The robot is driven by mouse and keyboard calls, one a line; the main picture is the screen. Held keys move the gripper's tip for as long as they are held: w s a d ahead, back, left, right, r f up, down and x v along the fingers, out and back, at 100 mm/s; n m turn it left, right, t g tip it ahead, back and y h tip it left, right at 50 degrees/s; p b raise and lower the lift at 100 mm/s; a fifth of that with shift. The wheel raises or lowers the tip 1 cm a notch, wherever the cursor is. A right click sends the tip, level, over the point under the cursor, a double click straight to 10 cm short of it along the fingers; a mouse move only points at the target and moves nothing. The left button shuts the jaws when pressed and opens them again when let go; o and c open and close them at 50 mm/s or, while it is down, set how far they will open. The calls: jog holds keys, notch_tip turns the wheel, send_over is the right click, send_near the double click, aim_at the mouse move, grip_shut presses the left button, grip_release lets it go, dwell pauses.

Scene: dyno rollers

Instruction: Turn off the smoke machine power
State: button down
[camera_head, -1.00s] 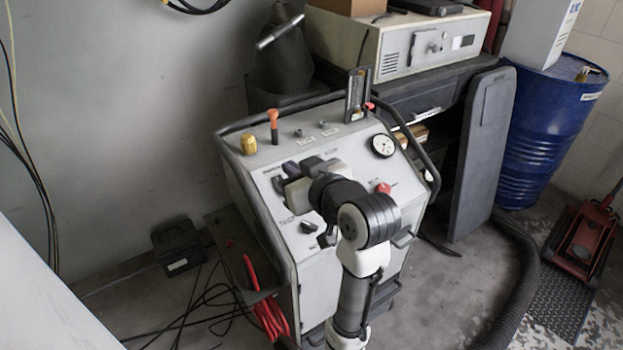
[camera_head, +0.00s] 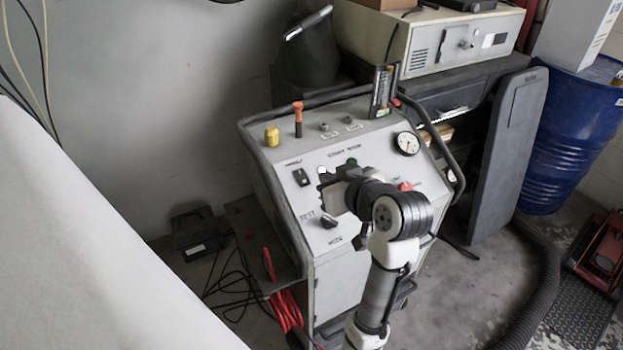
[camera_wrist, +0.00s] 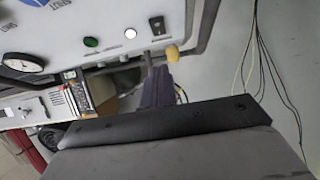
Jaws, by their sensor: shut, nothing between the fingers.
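The smoke machine (camera_head: 345,265) is a grey cabinet with a sloped control panel. A black rocker switch (camera_head: 301,177) sits at the panel's upper left; its on or off position is too small to tell. It also shows in the wrist view (camera_wrist: 157,25), where the panel appears turned over. My gripper (camera_head: 326,186) is shut and empty, in front of the panel, to the right of the switch and apart from it in the picture. It hides part of the panel's middle. In the wrist view, the dark gripper fingers (camera_wrist: 156,88) point toward the panel.
The panel carries a green button (camera_wrist: 91,42), a white light (camera_wrist: 130,33), a black knob (camera_head: 329,221), a red button (camera_head: 405,186) and a gauge (camera_head: 407,143). A yellow knob (camera_head: 272,136) and orange-topped lever (camera_head: 298,118) stand above. A black rail borders the panel.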

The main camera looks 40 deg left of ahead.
aim_at(304, 177)
jog(key=p+x, duration=0.1)
jog(key=x, duration=0.6)
jog(key=shift+a+f, duration=0.15)
jog(key=shift+w+a+f+p, duration=0.1)
jog(key=shift+a+f+p, duration=0.1)
jog(key=shift+f, duration=0.4)
jog(key=shift+a+f+p, duration=0.1)
jog(key=shift+f+p, duration=0.1)
jog(key=shift+f, duration=0.4)
jog(key=shift+w+a+f, duration=0.1)
jog(key=shift+a+f, duration=0.1)
jog(key=shift+f, duration=0.35)
jog(key=shift+f, duration=0.1)
